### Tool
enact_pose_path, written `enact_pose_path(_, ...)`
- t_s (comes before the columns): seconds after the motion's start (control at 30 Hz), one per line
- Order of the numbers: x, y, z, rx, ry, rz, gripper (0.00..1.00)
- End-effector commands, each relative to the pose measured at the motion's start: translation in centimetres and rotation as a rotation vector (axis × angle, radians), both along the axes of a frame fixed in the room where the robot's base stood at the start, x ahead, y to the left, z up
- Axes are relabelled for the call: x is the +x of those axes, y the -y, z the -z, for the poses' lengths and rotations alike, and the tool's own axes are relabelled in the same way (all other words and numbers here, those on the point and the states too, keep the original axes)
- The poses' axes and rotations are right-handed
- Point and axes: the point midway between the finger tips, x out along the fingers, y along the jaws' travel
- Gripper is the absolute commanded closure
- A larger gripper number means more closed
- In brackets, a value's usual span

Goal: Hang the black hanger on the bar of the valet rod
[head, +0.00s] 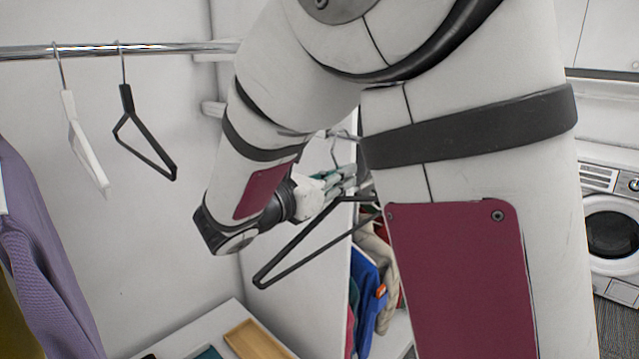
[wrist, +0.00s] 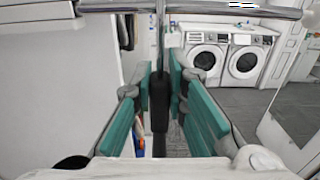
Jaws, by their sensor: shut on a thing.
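My gripper (head: 343,182) is shut on the black hanger (head: 300,243), near the neck below its hook. The hanger's triangular frame hangs tilted below the fingers, and my arm hides its right part. In the wrist view the green finger pads of my gripper (wrist: 160,92) close on the hanger's black neck (wrist: 159,105). Its metal hook rises to the chrome bar of the valet rod (wrist: 235,9) across the top. The hook's top is cut off, so I cannot tell whether it is over the bar. In the head view my arm mostly hides the rod (head: 345,134).
A chrome rail (head: 170,48) at upper left carries a white hanger (head: 82,150) and another black hanger (head: 140,140). Purple clothing (head: 45,250) hangs at the left edge. A wooden tray (head: 258,340) lies below. Washing machines (wrist: 205,58) stand at the back.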

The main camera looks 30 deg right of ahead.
Motion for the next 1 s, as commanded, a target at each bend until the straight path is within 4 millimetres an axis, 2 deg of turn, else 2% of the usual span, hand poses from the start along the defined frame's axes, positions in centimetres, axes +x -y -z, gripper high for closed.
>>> enact_pose_path(0.67, 2.5, 6.9, 0.1, 0.000, 0.001, 0.003, 1.00)
enact_pose_path(1.0, 2.5, 6.9, 2.0, -0.001, -0.002, 0.001, 1.00)
